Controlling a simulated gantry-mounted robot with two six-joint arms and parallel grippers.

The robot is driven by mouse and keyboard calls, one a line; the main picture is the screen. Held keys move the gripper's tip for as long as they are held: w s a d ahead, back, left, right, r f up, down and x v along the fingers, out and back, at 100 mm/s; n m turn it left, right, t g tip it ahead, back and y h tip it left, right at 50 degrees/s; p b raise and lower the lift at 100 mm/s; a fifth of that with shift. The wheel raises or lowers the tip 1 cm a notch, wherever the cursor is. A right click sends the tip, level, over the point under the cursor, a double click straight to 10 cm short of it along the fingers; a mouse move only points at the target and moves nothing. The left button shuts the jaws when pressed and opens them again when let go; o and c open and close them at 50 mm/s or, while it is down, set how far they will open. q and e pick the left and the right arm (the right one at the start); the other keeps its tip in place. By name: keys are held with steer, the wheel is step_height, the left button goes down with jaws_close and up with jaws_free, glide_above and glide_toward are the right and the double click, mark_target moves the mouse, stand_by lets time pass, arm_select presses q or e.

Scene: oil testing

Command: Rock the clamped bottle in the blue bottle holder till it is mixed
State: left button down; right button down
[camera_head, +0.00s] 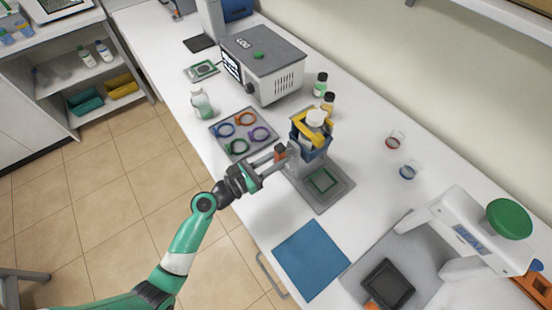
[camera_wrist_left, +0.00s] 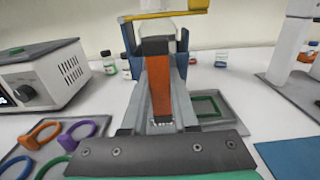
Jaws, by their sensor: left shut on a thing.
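The blue bottle holder (camera_head: 310,146) is above the far end of a grey tray, with a yellow clamp (camera_head: 302,127) across its top. The bottle (camera_head: 317,117) shows mainly as a white cap and neck in the clamp; its contents are hidden. My left gripper (camera_head: 284,157) is shut on the near side of the holder, at an orange-red part with dark ends (camera_wrist_left: 159,85). In the left wrist view the holder (camera_wrist_left: 130,50) looks close to upright; its base is hidden behind the gripper. My right gripper is not in view.
The grey tray (camera_head: 337,197) has a green square outline. A tray of coloured rings (camera_head: 228,129) lies to the left. Small bottles (camera_head: 320,84) stand behind. A blue mat (camera_head: 311,260) and a white-green instrument (camera_head: 470,225) lie to the front right.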

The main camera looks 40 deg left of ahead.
arm_select(q)
steer(key=m+b, duration=0.1)
steer(key=m, duration=0.1)
steer(key=m+b, duration=0.1)
steer(key=m, duration=0.2)
steer(key=m+b, duration=0.1)
steer(key=m, duration=0.1)
steer(key=shift+f+m+b, duration=0.25)
steer(key=shift+m+b, duration=0.05)
steer(key=shift+r+m, duration=0.1)
steer(key=shift+m, duration=0.5)
steer(key=shift+r, duration=0.15)
steer(key=m+b, duration=0.1)
steer(key=m, duration=0.1)
steer(key=m+b, duration=0.1)
steer(key=m, duration=0.1)
steer(key=m+b, duration=0.1)
steer(key=m, duration=0.1)
steer(key=shift+f, duration=0.3)
steer(key=shift+r+m+b, duration=0.2)
steer(key=shift+m+b, duration=0.1)
steer(key=shift+m, duration=0.2)
steer(key=shift+r, duration=0.1)
